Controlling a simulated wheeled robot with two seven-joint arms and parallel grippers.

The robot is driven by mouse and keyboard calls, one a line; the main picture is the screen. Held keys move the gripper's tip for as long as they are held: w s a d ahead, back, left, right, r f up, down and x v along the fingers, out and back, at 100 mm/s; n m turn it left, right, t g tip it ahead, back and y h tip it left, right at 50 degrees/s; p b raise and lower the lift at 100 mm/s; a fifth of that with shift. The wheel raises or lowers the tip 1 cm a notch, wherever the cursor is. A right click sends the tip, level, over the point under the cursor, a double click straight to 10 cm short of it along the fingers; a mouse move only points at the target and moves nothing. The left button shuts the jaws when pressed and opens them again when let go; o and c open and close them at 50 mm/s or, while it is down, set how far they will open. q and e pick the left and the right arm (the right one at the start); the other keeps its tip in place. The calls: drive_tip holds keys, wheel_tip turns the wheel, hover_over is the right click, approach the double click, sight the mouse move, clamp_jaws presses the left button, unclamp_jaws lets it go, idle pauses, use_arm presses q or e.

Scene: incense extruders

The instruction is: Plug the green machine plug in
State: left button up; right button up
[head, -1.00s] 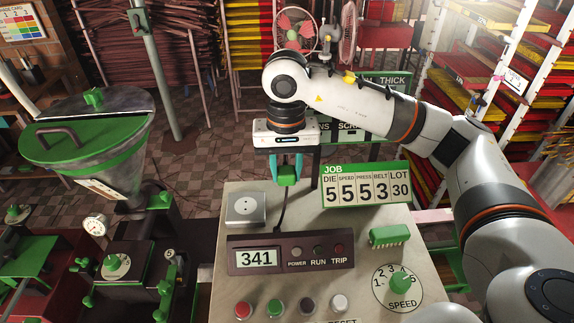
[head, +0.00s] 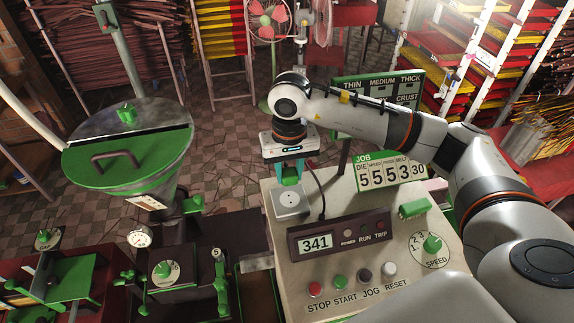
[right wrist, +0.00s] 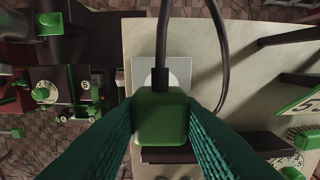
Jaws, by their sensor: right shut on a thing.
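The green plug (right wrist: 160,117) is held between the two teal fingers of my right gripper (right wrist: 163,130). Its dark cable (right wrist: 222,50) loops away to the right in the right wrist view. In the head view my right gripper (head: 290,172) is at the back edge of the machine's panel, just behind the grey square socket (head: 291,204). In the right wrist view the plug covers much of the socket plate (right wrist: 141,75). I cannot tell whether the plug touches the socket. My left gripper is not in view.
The control panel carries a display box (head: 340,238), a speed dial (head: 432,243), a green block (head: 413,209) and a job sign (head: 391,171). A green-lidded hopper (head: 127,158) stands to the left. Floor is open behind the panel.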

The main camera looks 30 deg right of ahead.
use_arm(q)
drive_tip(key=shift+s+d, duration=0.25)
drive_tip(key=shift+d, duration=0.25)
use_arm(e)
drive_tip(key=shift+d, duration=0.2)
drive_tip(key=shift+f, duration=0.15)
drive_tip(key=shift+a+f+b, duration=0.15)
drive_tip(key=shift+f+b, duration=0.2)
drive_tip(key=shift+f, duration=0.35)
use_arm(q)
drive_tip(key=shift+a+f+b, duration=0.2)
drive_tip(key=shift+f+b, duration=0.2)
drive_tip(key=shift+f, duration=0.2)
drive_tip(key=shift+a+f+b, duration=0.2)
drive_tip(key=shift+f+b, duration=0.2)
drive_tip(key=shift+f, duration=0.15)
use_arm(e)
drive_tip(key=shift+f, duration=2.1)
use_arm(q)
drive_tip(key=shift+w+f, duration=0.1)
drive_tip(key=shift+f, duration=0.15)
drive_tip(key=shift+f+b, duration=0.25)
drive_tip(key=shift+b, duration=0.25)
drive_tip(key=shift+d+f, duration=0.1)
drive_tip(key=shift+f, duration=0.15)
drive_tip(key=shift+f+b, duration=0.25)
drive_tip(key=shift+b, duration=0.25)
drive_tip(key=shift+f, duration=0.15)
